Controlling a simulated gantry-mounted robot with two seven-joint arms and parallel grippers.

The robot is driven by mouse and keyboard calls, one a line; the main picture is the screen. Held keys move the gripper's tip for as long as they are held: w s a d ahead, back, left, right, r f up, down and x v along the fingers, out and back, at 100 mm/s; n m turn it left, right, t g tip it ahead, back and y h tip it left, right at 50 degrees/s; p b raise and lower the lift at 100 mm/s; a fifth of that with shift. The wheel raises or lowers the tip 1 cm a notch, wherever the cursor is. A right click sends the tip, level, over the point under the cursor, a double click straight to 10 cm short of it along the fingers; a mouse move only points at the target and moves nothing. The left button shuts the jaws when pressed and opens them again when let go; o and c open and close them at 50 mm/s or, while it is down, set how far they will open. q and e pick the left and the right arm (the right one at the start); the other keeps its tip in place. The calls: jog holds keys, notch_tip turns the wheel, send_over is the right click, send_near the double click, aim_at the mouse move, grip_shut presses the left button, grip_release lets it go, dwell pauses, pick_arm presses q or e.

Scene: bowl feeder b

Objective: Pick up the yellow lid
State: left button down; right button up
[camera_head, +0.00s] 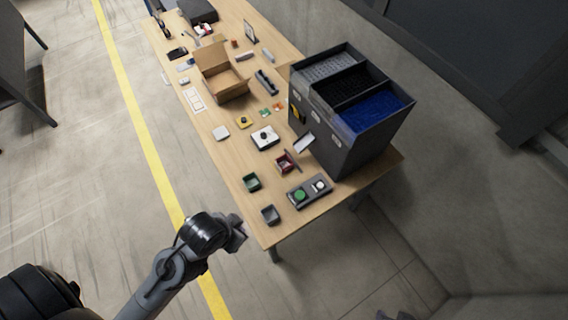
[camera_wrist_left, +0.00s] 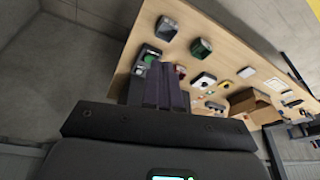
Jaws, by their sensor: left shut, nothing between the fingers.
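The yellow lid (camera_head: 243,122) is a small yellow square with a dark knob, lying on the wooden table beside the white square piece with a black knob (camera_head: 265,137). A small yellow patch in the left wrist view (camera_wrist_left: 223,85) looks like the same lid. My left gripper (camera_head: 240,236) is off the table's near edge, well apart from the lid. Its fingers (camera_wrist_left: 165,86) are together and empty in the left wrist view, where they hide part of the table. My right gripper is in neither view.
A tall dark feeder with open compartments (camera_head: 352,148) stands at the table's right side. Near the front are a grey bin (camera_head: 270,215), a green bin (camera_head: 252,182), a red bin (camera_head: 286,163) and a button box (camera_head: 309,192). An open cardboard box (camera_head: 228,88) is farther back.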

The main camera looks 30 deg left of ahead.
pick_arm(q)
jog(key=c, duration=1.8)
grip_release()
jog(key=o, duration=1.1)
jog(key=shift+c, duration=0.2)
